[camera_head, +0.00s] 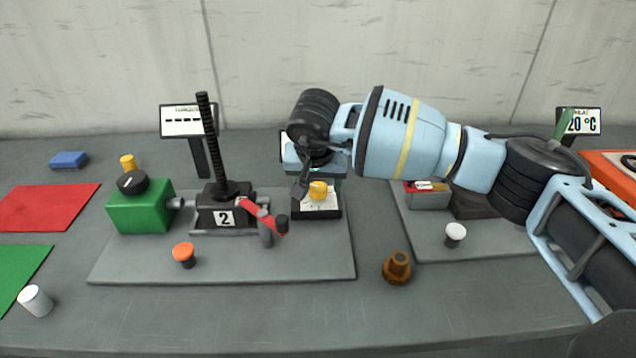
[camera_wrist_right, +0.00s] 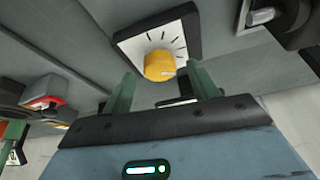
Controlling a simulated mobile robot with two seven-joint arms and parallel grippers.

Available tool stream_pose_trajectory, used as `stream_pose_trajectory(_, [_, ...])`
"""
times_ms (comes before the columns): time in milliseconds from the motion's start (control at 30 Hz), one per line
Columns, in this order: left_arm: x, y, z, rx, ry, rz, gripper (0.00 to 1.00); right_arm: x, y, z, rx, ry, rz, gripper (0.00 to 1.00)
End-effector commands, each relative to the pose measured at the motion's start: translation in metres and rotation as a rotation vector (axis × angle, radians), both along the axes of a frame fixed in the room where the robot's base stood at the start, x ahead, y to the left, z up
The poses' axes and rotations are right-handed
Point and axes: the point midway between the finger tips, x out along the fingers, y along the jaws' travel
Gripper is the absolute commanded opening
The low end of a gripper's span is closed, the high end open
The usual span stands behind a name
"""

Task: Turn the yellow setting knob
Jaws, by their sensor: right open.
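The yellow setting knob (camera_head: 318,190) sits on a white dial face with black tick marks (camera_head: 316,208), in a dark housing on the middle grey base plate. In the right wrist view the knob (camera_wrist_right: 158,66) shows between the two green fingers, with a small pale mark on its side. My right gripper (camera_head: 315,180) is at the knob and points down; in the wrist view (camera_wrist_right: 162,76) its fingers are open, one on each side of it. A gap shows beside the knob; whether either finger touches it I cannot tell. My left gripper is not in view.
Left of the dial stand a screw jack (camera_head: 225,205) with a tall black spindle and red crank, and a green box (camera_head: 140,208) with a black knob. An orange-topped button (camera_head: 184,252) and a brown part (camera_head: 397,268) are in front. The front table strip is mostly clear.

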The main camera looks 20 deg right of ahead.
Motion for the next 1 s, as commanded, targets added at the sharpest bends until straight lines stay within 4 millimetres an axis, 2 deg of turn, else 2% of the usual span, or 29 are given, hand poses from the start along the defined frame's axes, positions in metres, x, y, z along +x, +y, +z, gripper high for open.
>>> stream_pose_trajectory(133, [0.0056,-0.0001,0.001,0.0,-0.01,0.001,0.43,0.0033,-0.0014,-0.0077,-0.001,-0.002,0.0,0.59])
stream_pose_trajectory(400, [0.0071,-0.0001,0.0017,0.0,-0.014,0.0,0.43,0.0037,-0.0017,-0.0089,-0.001,-0.002,0.0,0.59])
stream_pose_trajectory(767, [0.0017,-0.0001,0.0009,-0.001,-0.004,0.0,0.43,0.0036,-0.0017,-0.0088,0.0,-0.001,0.0,0.15])
stream_pose_trajectory(1000, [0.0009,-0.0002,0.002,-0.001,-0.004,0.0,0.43,0.0038,-0.0014,-0.0082,-0.001,-0.002,-0.021,0.15])
